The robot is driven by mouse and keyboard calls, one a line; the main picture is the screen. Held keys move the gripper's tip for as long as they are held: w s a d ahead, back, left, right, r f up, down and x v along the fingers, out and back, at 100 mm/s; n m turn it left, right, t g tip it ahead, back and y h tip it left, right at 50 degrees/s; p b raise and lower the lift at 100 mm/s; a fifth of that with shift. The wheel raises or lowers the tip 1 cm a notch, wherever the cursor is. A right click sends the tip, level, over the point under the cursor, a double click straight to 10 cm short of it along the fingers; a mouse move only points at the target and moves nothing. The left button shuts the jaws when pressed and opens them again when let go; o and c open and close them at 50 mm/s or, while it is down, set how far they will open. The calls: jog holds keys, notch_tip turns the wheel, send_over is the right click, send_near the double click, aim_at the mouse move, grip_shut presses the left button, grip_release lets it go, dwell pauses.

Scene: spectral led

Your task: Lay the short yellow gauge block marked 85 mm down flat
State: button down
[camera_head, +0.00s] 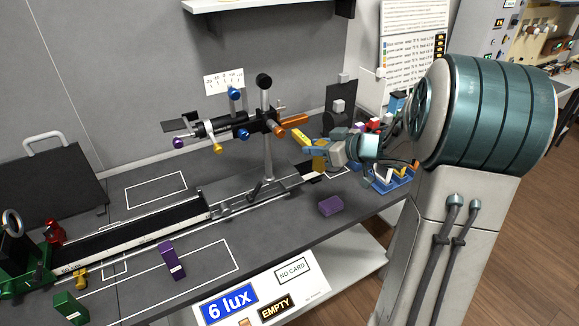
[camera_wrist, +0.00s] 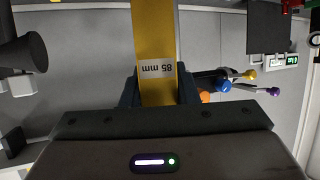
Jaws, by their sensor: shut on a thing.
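The yellow gauge block (camera_wrist: 156,35) is between the two dark fingers of my gripper (camera_wrist: 160,92) in the wrist view. Its white label reads 85 mm and appears upside down. The block runs from the jaws to the top edge of that view. In the head view my gripper (camera_head: 316,148) is over the right part of the bench, its fingers pointing left.
The optical stand (camera_head: 267,130) with coloured knobs is left of my gripper. A blue rack (camera_head: 393,180) is at right. Another purple block (camera_head: 172,260) and a green block (camera_head: 70,308) are at left.

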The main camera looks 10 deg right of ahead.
jog(key=shift+w+a+f+b, duration=0.15)
jog(key=shift+w+a+f, duration=0.8)
jog(key=shift+w+f, duration=0.7)
jog(key=shift+w+a+f+b, duration=0.1)
jog(key=shift+w+a+f, duration=0.85)
jog(key=shift+w+f, duration=0.65)
jog(key=shift+w+a+f+b, duration=0.15)
jog(key=shift+w+a+f, duration=0.95)
jog(key=shift+f, duration=0.85)
jog(key=shift+w+d+f, duration=0.1)
jog(key=shift+w+d, duration=0.05)
jog(key=shift+f, duration=0.1)
jog(key=c, duration=1.4)
grip_release()
